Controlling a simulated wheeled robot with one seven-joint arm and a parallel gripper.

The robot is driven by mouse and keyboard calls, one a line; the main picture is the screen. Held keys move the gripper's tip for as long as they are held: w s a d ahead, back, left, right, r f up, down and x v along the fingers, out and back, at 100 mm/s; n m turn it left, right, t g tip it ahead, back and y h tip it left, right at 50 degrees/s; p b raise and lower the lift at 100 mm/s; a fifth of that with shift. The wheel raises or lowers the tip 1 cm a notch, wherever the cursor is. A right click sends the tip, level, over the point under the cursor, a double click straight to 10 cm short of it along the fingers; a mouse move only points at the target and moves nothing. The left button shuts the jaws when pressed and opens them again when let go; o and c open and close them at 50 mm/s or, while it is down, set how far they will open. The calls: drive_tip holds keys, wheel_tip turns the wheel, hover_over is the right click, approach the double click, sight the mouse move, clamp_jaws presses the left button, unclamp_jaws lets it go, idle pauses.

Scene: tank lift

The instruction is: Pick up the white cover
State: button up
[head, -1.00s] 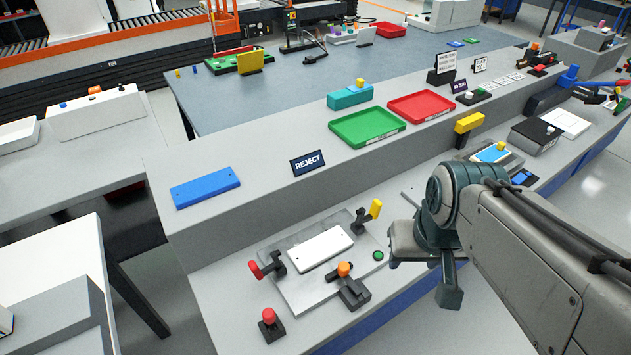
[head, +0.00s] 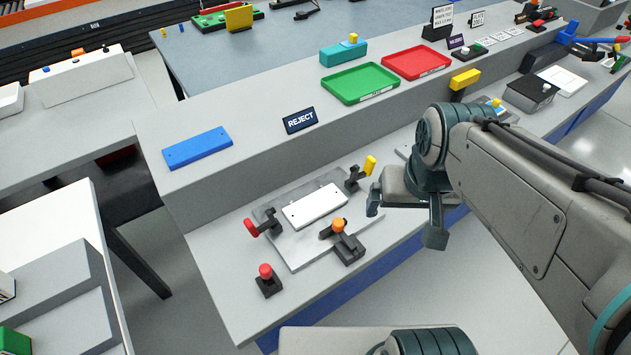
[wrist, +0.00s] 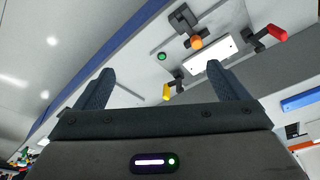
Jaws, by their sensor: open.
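The white cover (head: 314,206) is a flat white plate with small holes near its ends. It lies on a grey fixture plate (head: 305,250) on the lower bench, among clamps with a red (head: 251,227), a yellow (head: 369,165) and an orange (head: 339,225) handle. It also shows in the wrist view (wrist: 208,53), partly behind a finger. My gripper (head: 405,215) is open and empty, to the right of the fixture and apart from the cover. Both fingers show in the wrist view (wrist: 160,72). Whether each clamp presses on the cover is hard to tell.
A red button (head: 265,271) stands in front of the fixture. The raised shelf behind holds a blue plate (head: 197,148), a REJECT sign (head: 300,120), a green tray (head: 360,98) and a red tray (head: 416,75). The bench front left of the button is clear.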

drive_tip(key=w+a+f+m+g+b, duration=0.1)
drive_tip(key=w+a+f+m+b, duration=0.15)
drive_tip(key=w, duration=0.35)
drive_tip(key=w+a+f+m+g+b, duration=0.1)
drive_tip(key=w+a+m, duration=0.2)
drive_tip(key=w+a, duration=0.15)
drive_tip(key=m+g+b, duration=0.1)
drive_tip(key=m+b, duration=0.2)
drive_tip(key=m, duration=0.2)
hover_over(315, 204)
wheel_tip(315, 204, down, 9)
wheel_tip(315, 204, down, 8)
drive_tip(key=shift+s+a+r, duration=0.1)
drive_tip(key=shift+s+r, duration=0.05)
drive_tip(key=shift+r, duration=0.1)
drive_tip(key=shift+w+f, duration=0.2)
drive_tip(key=shift+f, duration=2.6)
drive_tip(key=c, duration=1.2)
